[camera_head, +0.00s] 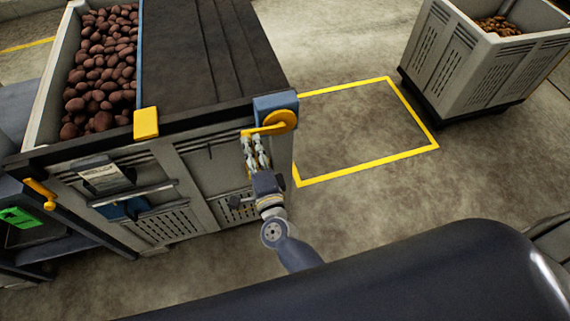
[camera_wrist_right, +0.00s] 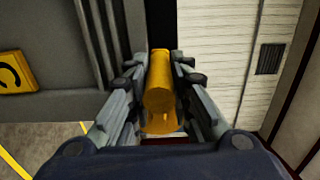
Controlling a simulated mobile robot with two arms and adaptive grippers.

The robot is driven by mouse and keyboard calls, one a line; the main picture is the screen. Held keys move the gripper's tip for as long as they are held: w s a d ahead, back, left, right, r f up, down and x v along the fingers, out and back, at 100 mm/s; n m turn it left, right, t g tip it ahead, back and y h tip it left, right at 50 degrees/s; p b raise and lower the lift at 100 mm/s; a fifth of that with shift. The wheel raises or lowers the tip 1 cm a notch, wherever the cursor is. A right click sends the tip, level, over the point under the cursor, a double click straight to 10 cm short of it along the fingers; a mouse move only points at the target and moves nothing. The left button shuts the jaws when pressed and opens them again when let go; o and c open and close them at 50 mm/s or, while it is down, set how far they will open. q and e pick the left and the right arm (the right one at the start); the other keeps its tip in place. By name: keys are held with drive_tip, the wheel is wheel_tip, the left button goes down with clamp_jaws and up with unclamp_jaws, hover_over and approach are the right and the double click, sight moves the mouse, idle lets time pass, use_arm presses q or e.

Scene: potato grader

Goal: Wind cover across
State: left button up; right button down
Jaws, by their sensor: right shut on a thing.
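A dark slatted cover (camera_head: 215,50) lies over the right part of a large grey potato bin (camera_head: 185,165). Its blue left edge bar runs across the bin, and red-brown potatoes (camera_head: 100,65) show uncovered to the left. A yellow crank (camera_head: 275,123) sits on a blue housing (camera_head: 262,103) at the bin's front right corner. My right gripper (camera_head: 256,150) is at the crank's handle. In the right wrist view, my right gripper (camera_wrist_right: 160,100) is shut around the yellow handle (camera_wrist_right: 160,90). My left gripper is not in view.
A yellow block (camera_head: 146,123) sits on the bin's front rim. A second bin (camera_head: 480,60) with potatoes stands at the upper right. Between them, a yellow-outlined floor area (camera_head: 365,130) is empty. A yellow lever (camera_head: 40,193) and green panel (camera_head: 20,217) are at the left.

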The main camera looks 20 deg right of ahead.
drive_tip(key=shift+d, duration=0.2)
drive_tip(key=d+f+b, duration=0.9)
drive_tip(key=f, duration=0.1)
drive_tip(key=shift+d+f, duration=0.2)
drive_tip(key=shift+f, duration=0.2)
idle(0.5)
drive_tip(key=shift+w, duration=0.1)
